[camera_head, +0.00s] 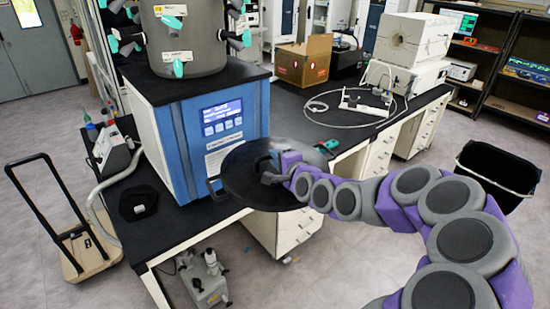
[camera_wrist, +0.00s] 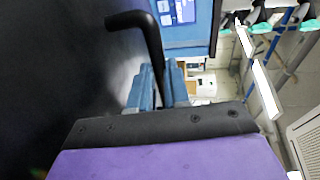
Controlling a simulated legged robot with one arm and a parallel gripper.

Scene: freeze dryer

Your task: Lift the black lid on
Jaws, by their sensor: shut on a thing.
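The black lid (camera_head: 240,178) is a round dark disc, in front of the lower right of the blue freeze dryer (camera_head: 183,142) in the head view. My gripper (camera_head: 280,168) is at the lid's right part and is shut on its handle. In the wrist view the lid (camera_wrist: 60,70) fills the left side as a dark surface. Its bent black handle (camera_wrist: 152,42) runs down between the fingers of my gripper (camera_wrist: 160,85). A grey drum (camera_head: 188,50) with teal-tipped valves stands on top of the dryer. The drum's top is out of view.
The black bench (camera_head: 165,215) carries the dryer, with a small black object (camera_head: 138,203) and a pump unit (camera_head: 115,150) at left. A cardboard box (camera_head: 304,62) and white equipment stand farther back. A black bin (camera_head: 497,177) is at right. A cart (camera_head: 85,250) stands on the floor at left.

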